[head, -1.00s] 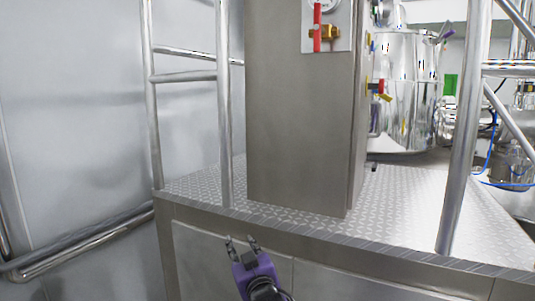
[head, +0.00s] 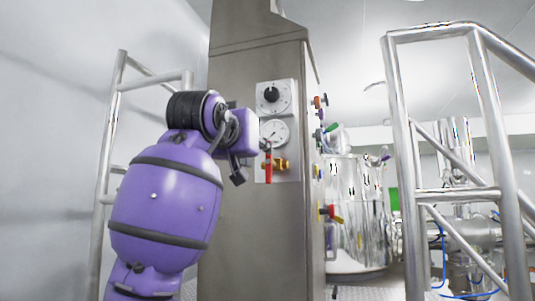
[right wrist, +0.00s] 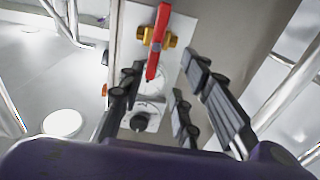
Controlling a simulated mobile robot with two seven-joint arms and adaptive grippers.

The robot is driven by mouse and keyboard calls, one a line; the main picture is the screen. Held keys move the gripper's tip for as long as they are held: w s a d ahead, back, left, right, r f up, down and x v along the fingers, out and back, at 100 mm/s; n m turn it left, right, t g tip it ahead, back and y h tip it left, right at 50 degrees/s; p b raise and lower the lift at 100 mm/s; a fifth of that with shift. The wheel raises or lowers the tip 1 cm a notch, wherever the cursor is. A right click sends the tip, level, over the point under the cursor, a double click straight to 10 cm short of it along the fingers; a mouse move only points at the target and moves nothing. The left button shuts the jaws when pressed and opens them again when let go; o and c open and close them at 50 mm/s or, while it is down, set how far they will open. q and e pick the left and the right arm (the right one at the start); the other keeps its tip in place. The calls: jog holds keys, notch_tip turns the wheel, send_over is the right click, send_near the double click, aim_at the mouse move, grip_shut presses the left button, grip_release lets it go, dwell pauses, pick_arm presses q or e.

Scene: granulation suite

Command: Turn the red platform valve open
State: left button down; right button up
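The red platform valve has a red lever (head: 268,168) on a yellow brass body (head: 281,164), on a pale panel of the steel cabinet. The lever stands upright, crosswise to the body. In the right wrist view the red lever (right wrist: 158,42) and brass body (right wrist: 169,40) show upside down. My right gripper (head: 253,162) is in front of the panel, just left of the lever. In the right wrist view its fingers (right wrist: 164,75) are spread, with the lever's end seen between the tips. Whether they touch it is unclear. My left gripper is not in view.
A gauge (head: 274,132) and a black knob (head: 271,95) sit above the valve. Other small coloured valves, including a red and yellow one (head: 331,212), are on the cabinet's right side. Steel railings (head: 399,150) stand to the right and left. A steel vessel (head: 352,190) is behind.

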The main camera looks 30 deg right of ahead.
aim_at(271, 163)
jog(key=x, duration=0.7)
jog(key=shift+s+d+r, duration=0.3)
jog(key=shift+d, duration=0.1)
